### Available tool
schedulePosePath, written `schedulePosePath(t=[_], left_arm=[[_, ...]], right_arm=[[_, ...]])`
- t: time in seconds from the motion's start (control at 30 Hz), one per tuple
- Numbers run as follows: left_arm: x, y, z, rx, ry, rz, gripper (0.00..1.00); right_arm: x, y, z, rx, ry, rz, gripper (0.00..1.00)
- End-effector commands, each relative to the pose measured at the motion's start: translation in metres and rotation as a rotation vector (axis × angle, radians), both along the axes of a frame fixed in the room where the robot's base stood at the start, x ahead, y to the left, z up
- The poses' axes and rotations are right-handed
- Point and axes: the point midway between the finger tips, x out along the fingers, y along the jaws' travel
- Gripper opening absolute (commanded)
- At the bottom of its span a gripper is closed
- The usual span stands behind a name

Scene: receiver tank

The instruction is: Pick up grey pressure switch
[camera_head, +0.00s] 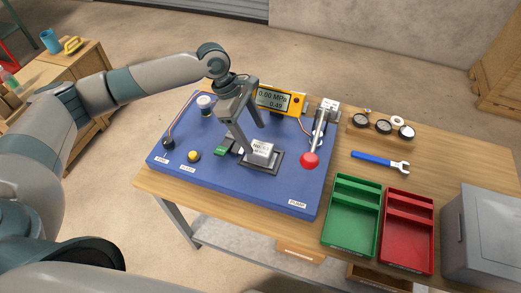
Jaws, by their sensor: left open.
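Whether a finger touches the switch cannot be told. My right gripper is not in view.
A yellow gauge (277,99) stands behind the gripper. A green tray (351,252), a red tray (408,260), a blue wrench (379,162) and a grey box (488,235) are on the table's right side.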

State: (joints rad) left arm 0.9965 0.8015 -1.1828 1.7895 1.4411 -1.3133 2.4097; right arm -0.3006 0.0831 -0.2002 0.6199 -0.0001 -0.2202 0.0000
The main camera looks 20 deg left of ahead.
Motion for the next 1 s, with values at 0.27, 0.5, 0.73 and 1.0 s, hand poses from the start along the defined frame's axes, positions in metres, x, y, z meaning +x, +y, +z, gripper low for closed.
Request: schedulePosePath(t=[0.27,0.5,0.73,1.0], left_arm=[[0.0,-0.009,-0.021,0.0,0.0,0.001,0.69],[0.0,-0.009,-0.021,0.0,-0.001,0.0,0.69],[-0.001,-0.012,-0.027,-0.001,0.002,0.0,0.69],[-0.003,-0.023,-0.058,-0.001,0.002,0.0,0.69]], right_arm=[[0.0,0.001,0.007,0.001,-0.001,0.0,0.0],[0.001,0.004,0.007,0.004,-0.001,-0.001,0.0],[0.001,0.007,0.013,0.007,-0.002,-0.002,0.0],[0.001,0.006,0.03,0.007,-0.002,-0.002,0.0]])
